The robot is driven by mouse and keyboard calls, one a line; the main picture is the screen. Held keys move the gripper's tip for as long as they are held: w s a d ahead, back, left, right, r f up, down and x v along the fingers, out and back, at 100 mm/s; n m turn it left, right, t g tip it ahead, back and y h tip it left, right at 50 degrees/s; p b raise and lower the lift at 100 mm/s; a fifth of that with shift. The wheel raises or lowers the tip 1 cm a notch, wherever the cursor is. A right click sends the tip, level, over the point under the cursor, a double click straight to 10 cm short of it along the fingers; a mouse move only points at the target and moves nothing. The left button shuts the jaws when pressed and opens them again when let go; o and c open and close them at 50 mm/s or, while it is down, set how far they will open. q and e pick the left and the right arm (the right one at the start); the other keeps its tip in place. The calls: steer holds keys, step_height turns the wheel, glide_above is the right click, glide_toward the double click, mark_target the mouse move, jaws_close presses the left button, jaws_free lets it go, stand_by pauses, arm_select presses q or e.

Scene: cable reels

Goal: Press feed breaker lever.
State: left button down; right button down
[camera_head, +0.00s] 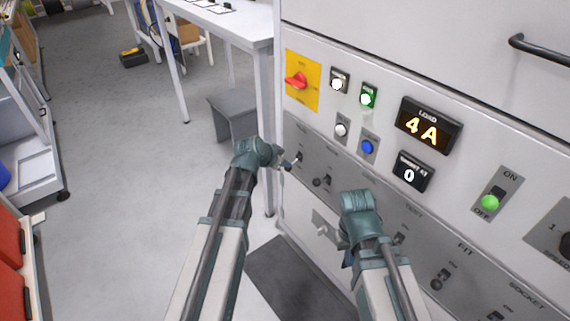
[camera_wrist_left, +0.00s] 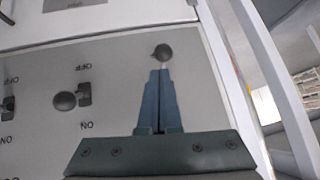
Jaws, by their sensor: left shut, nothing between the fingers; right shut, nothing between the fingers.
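A row of small dark-knobbed levers runs along the grey strip (camera_head: 345,176) of the cabinet front. The leftmost lever (camera_head: 299,156) is right at the tips of my left gripper (camera_head: 289,166). In the left wrist view its round knob (camera_wrist_left: 163,52) lies just beyond the closed fingertips (camera_wrist_left: 160,72); I cannot tell whether they touch. Its printed name is too small to read, so I cannot confirm it is the feed breaker. My left gripper is shut and empty. My right gripper (camera_head: 347,258) is shut and empty, lower down in front of the panel.
A second lever (camera_head: 320,181) stands close to the right, also in the left wrist view (camera_wrist_left: 65,101). A white table (camera_head: 225,18) stands left of the cabinet.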

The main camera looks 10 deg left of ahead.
arm_select(q)
steer(key=shift+r, duration=0.1)
arm_select(e)
steer(key=shift+r, duration=0.15)
arm_select(q)
steer(key=shift+r+p, duration=0.7)
steer(key=shift+p, duration=0.1)
arm_select(e)
steer(key=shift+r, duration=0.65)
arm_select(q)
steer(key=shift+s, duration=0.1)
